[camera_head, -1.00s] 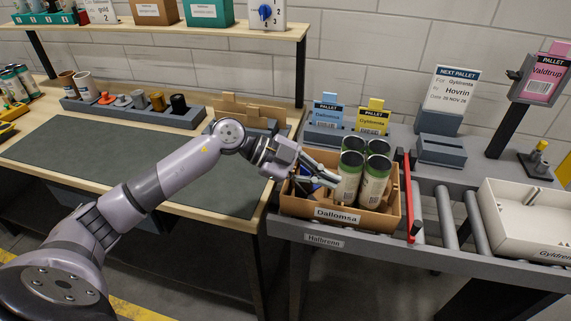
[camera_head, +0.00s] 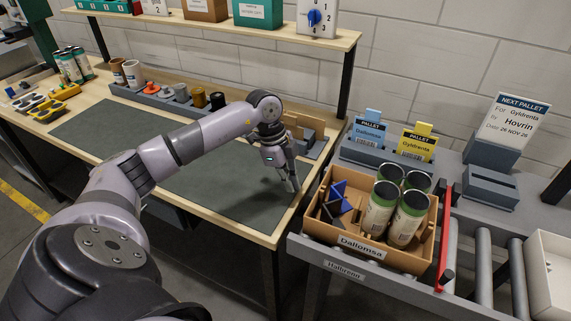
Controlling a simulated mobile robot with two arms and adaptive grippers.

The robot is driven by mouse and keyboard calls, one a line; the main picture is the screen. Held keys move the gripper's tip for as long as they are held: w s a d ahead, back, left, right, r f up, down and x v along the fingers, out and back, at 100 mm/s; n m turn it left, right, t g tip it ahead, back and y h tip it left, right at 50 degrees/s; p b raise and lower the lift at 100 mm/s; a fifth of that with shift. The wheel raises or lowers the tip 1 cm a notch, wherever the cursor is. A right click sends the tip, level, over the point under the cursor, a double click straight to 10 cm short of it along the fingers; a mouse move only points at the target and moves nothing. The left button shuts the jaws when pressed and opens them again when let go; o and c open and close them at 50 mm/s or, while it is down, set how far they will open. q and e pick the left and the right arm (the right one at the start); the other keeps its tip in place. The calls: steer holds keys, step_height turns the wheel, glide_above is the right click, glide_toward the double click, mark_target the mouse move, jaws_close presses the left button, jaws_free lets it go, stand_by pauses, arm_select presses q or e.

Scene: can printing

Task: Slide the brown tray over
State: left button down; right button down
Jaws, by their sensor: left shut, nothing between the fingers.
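The brown tray (camera_head: 424,250) labelled Dallomsa sits on the grey conveyor frame, left of the red bar. It holds several green-lidded cans (camera_head: 380,207) at its right side and a dark blue angular piece (camera_head: 337,202) at its left. My left gripper (camera_head: 294,187) is shut and empty, pointing down over the right end of the green mat, left of the tray and apart from it. My right gripper is not in view.
A red bar (camera_head: 445,238) stands upright at the tray's right edge, with rollers (camera_head: 484,275) beyond it. A white tray (camera_head: 549,270) sits at the far right. Pallet cards (camera_head: 417,142) stand behind the brown tray. The green mat (camera_head: 215,165) is mostly clear.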

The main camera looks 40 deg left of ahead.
arm_select(q)
steer(key=shift+x, duration=0.95)
steer(key=shift+w+d+r+p, duration=0.1)
steer(key=shift+w+d+p, duration=0.15)
steer(key=shift+d, duration=0.4)
steer(key=shift+w+d+f+p, duration=0.1)
steer(key=shift+d+p, duration=0.25)
steer(key=shift+d, duration=0.3)
steer(key=shift+w+d+r+p, duration=0.1)
steer(key=shift+w+d+p, duration=0.15)
steer(key=shift+d, duration=0.4)
